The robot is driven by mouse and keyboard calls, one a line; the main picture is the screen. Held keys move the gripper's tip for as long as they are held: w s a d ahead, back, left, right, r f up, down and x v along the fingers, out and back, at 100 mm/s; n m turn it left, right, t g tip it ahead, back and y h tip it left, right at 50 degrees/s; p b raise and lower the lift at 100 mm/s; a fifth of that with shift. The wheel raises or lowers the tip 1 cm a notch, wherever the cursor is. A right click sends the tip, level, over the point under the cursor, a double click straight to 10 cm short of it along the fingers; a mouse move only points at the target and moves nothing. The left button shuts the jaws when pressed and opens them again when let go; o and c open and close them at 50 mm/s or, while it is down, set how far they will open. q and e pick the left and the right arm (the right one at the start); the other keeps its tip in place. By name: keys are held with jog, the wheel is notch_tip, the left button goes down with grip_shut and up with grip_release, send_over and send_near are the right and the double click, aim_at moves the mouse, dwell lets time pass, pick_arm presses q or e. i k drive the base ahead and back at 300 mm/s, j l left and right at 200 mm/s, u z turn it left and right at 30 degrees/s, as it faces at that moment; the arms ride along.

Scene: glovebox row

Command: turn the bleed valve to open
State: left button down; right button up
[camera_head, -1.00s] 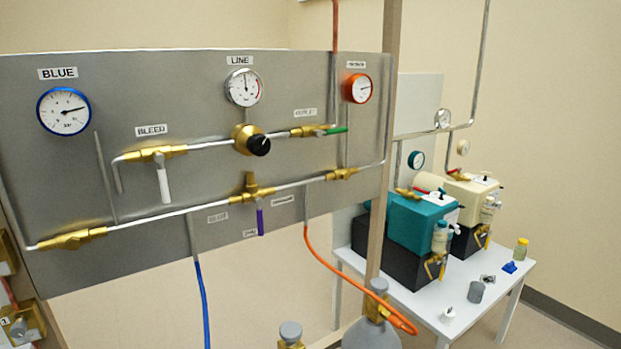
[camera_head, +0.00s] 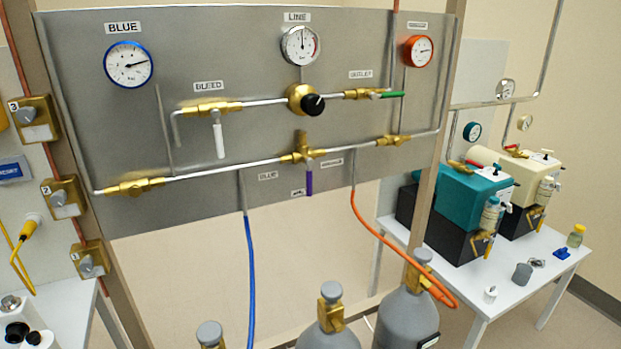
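The bleed valve is a brass body (camera_head: 212,107) under the BLEED label (camera_head: 209,86), on the upper left of the grey panel (camera_head: 215,60). Its white lever handle (camera_head: 219,140) hangs straight down, across the nearly level pipe. The pipe bends down at the valve's left end. Neither of my grippers is in view, and nothing touches the lever.
A black-knobbed regulator (camera_head: 313,104), a green-handled outlet valve (camera_head: 390,94) and a purple-handled valve (camera_head: 309,182) share the panel. Gas cylinders (camera_head: 408,310) stand below it. A white table (camera_head: 515,290) with teal and cream units is at right. Numbered brass valves (camera_head: 40,118) are at left.

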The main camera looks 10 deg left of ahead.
aim_at(215, 114)
jog(key=l+u, duration=0.1)
jog(key=u, duration=0.3)
jog(key=i+l+u, duration=0.1)
jog(key=u, duration=0.35)
jog(key=l+u, duration=0.25)
jog(key=u, duration=0.15)
jog(key=l+u, duration=0.15)
jog(key=u, duration=0.25)
jog(key=l+u, duration=0.1)
jog(key=l, duration=0.35)
jog(key=l+u, duration=0.15)
jog(key=l, duration=0.25)
jog(key=k+l+u, duration=0.1)
jog(key=l, duration=0.3)
jog(key=k+l+u, duration=0.1)
jog(key=l, duration=0.3)
jog(key=k+l+u, duration=0.1)
jog(key=l, duration=0.35)
jog(key=k+l+u, duration=0.15)
jog(key=l, duration=0.25)
